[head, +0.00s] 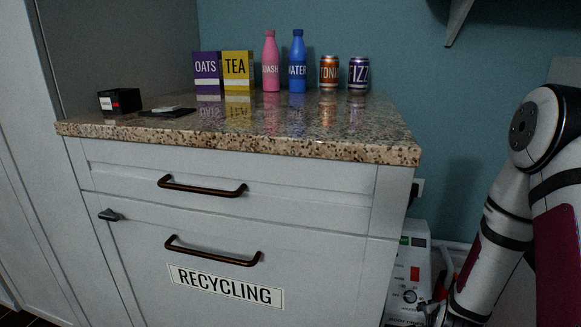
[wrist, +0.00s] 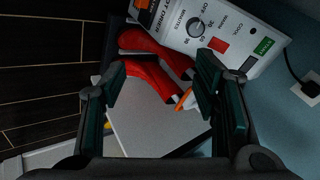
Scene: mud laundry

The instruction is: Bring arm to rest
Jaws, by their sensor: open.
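My arm (head: 493,230) is at the right of the head view, bent at a dark joint, with its lower part hanging down beside the cabinet. My gripper (wrist: 160,82) shows in the wrist view with its two dark fingers wide apart and nothing held between them. Beyond the fingers are red items (wrist: 150,78), which I cannot identify for sure, next to a white machine (wrist: 222,28) with a dial. In the head view the gripper end is low and hard to make out near that machine (head: 413,270).
A white cabinet (head: 330,220) labelled RECYCLING has a speckled stone top (head: 240,140). On it stand an OATS box (head: 206,75), TEA box (head: 238,72), pink bottle (head: 270,65), blue bottle (head: 297,65), two cans (head: 329,75), a black box (head: 119,100) and a flat dark item (head: 167,112).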

